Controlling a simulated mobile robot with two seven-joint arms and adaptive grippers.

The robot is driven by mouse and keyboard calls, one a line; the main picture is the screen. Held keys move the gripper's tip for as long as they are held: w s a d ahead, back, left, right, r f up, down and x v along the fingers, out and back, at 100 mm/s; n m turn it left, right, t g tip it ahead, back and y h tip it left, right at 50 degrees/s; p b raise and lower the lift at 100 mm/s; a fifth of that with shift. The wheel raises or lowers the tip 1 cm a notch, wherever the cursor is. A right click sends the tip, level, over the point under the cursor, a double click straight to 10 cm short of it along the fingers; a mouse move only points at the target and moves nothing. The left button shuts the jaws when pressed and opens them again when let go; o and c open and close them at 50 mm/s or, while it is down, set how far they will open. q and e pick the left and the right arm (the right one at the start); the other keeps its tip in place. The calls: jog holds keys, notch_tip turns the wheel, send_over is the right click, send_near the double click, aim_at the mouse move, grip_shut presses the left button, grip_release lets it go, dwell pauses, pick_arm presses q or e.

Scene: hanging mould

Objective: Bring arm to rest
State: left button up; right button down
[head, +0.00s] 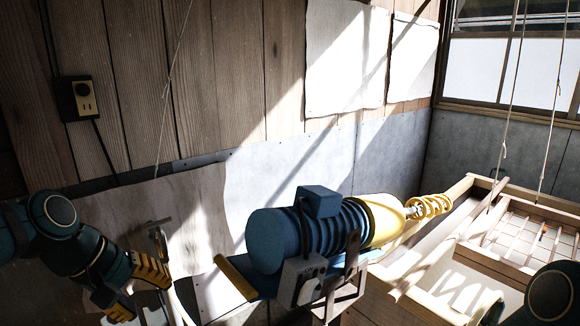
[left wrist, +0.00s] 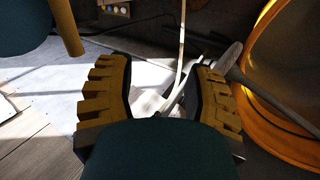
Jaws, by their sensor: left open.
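My left gripper (head: 147,290) is at the lower left of the head view, fingers apart. In the left wrist view its two yellow-and-black fingers (left wrist: 160,100) stand wide open with nothing clamped between them. A thin pale strip (left wrist: 183,50) and a grey rod-like piece (left wrist: 228,62) show beyond and between the fingertips; I cannot tell whether they touch. My right arm (head: 550,295) shows only as a rounded joint at the lower right; its gripper is out of view.
A blue ribbed machine (head: 270,240) with a yellow cone and coil (head: 430,206) stands in the middle. A wooden frame (head: 470,181) with a grid is at right, near hanging cords (head: 505,130). An outlet box (head: 82,98) is on the plank wall.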

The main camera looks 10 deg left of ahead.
pick_arm(q)
jog(key=w+d+f+m+g, duration=0.1)
jog(key=w+d+f+m, duration=0.2)
jog(key=f, duration=0.7)
jog(key=w+d+f+g, duration=0.1)
jog(key=w+d+f, duration=0.3)
jog(key=f, duration=0.6)
jog(key=s+d+f+m, duration=0.2)
jog(key=s+d+f, duration=0.3)
jog(key=f, duration=0.5)
jog(key=s+d+f+m, duration=0.2)
jog(key=s+d+f, duration=0.3)
jog(key=d+f, duration=0.3)
notch_tip(320, 180, down, 2)
jog(key=shift+s+d+f+g, duration=0.15)
jog(key=shift+s+d+g, duration=0.1)
jog(key=shift+s+g, duration=0.15)
